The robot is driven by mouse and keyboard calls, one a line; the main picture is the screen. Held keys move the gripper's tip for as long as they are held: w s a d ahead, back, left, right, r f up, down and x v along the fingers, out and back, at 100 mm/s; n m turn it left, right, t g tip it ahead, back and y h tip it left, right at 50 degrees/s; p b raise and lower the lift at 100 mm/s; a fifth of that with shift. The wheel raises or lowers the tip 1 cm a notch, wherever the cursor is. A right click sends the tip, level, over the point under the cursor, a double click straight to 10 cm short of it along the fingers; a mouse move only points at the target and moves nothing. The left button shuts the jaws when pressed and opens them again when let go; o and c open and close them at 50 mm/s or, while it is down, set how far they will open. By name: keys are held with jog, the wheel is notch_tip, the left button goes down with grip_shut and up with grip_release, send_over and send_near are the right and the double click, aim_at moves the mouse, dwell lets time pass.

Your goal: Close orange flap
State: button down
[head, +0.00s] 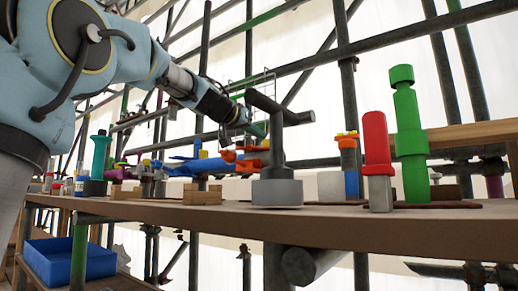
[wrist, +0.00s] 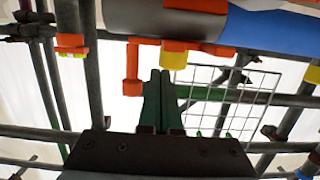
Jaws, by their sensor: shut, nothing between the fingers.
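My gripper (wrist: 160,75) is shut, its two green fingers together and empty. In the wrist view, an orange part with a long arm (wrist: 132,70) is just left of the fingertips, and an orange plate (wrist: 200,46) runs along a grey and blue cylinder (wrist: 260,25). I cannot tell for certain which of these is the flap, or whether the fingers touch it. In the head view, my gripper (head: 258,129) is above orange pieces (head: 252,158) at the end of a blue body (head: 195,167), partly hidden behind a grey post.
A red and grey cylinder (head: 377,160) and a tall green post (head: 408,135) stand to the right on the wooden shelf (head: 340,222). Scaffold poles and a wire grid (wrist: 235,100) lie behind. A blue bin (head: 70,262) is below left.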

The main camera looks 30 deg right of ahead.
jog(key=shift+s+a+f+b, duration=0.2)
jog(key=shift+f+b, duration=0.5)
jog(key=shift+b, duration=0.6)
jog(key=shift+s+a+f+b, duration=0.1)
jog(key=shift+a+f+b, duration=0.15)
jog(key=shift+f+b, duration=0.7)
jog(key=shift+a+f+b, duration=0.1)
jog(key=shift+b, duration=0.7)
